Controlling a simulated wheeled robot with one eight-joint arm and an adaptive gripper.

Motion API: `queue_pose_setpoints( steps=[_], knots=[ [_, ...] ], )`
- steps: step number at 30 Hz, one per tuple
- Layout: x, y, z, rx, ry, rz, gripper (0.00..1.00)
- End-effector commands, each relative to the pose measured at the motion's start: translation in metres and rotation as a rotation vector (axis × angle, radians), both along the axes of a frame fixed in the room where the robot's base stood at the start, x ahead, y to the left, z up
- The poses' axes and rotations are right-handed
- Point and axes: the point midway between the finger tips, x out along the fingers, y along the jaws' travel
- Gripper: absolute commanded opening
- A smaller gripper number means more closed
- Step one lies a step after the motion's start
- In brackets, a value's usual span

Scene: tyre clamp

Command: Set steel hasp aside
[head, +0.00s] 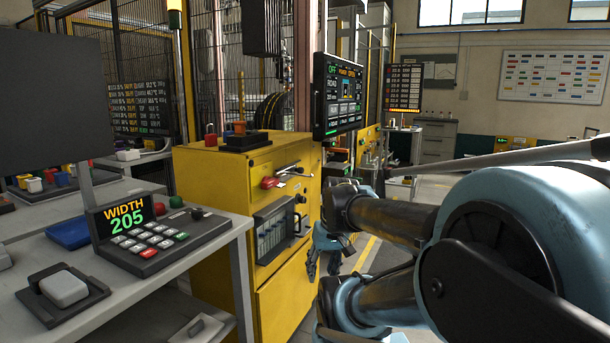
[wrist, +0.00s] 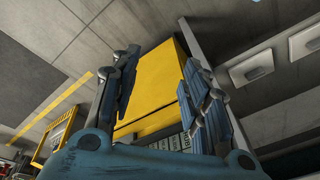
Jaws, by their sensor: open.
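The yellow cabinet (head: 215,190) stands in the middle of the head view. On its front is a red handle (head: 270,183) with a small steel-coloured piece (head: 291,171) beside it. This piece may be the steel hasp, but it is too small to tell. My gripper (head: 323,268) is open and empty, low by the cabinet's right side and apart from the red handle. In the wrist view, my gripper (wrist: 160,65) has its fingers spread, with the yellow cabinet (wrist: 155,88) visible between them. No hasp can be made out there.
A red padlock (head: 210,136) and a black tray (head: 246,141) sit on the cabinet top. A monitor (head: 338,95) is above its right side. The grey bench (head: 225,240) at left carries a keypad reading WIDTH 205 (head: 150,245). Floor shows right of the cabinet.

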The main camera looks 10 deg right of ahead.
Motion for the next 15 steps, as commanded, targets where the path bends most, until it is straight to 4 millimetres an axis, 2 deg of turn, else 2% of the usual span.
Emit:
queue_pose_setpoints(
  steps=[9, 15],
  knots=[
    [0.066, 0.027, 0.04, 0.244, -0.06, 0.148, 0.42],
    [0.115, 0.031, 0.066, 0.387, -0.16, 0.245, 0.42]
  ],
)
